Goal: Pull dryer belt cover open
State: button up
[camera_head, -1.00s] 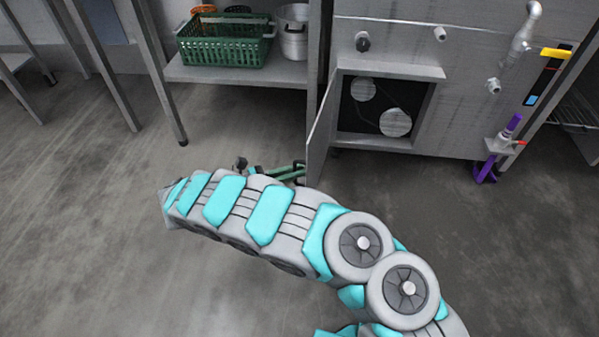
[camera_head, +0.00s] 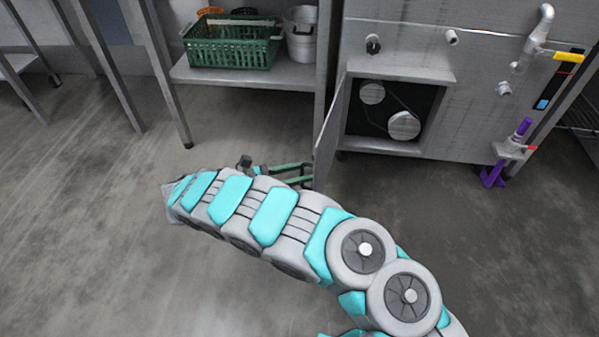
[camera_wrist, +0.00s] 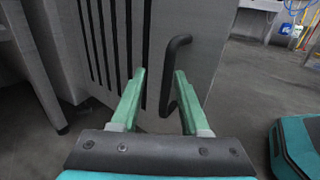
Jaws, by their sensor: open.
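The dryer belt cover (camera_head: 329,139) is a grey metal door, swung well out from the left side of the machine's opening. Behind it, two round pulleys and a belt (camera_head: 389,106) show in the dark recess. In the wrist view the cover (camera_wrist: 203,38) has dark vertical slots and a black bar handle (camera_wrist: 172,80). My gripper (camera_wrist: 160,72) is open, with green fingers on either side of the handle's lower part in the picture; I cannot tell whether they touch it. In the head view my gripper (camera_head: 290,172) is beside the cover's outer face, partly hidden by my arm.
A shelf (camera_head: 245,75) at the left holds a green basket (camera_head: 232,54) and metal pots (camera_head: 301,42). A table leg (camera_head: 168,85) stands left of it. A purple-handled valve (camera_head: 493,174) is at the machine's right. The floor in front is open.

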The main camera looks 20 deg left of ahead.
jog(key=shift+s+a, duration=0.1)
jog(key=v, duration=0.7)
dwell(0.9)
jog(key=shift+s+a, duration=0.2)
jog(key=shift+a, duration=0.05)
dwell(0.6)
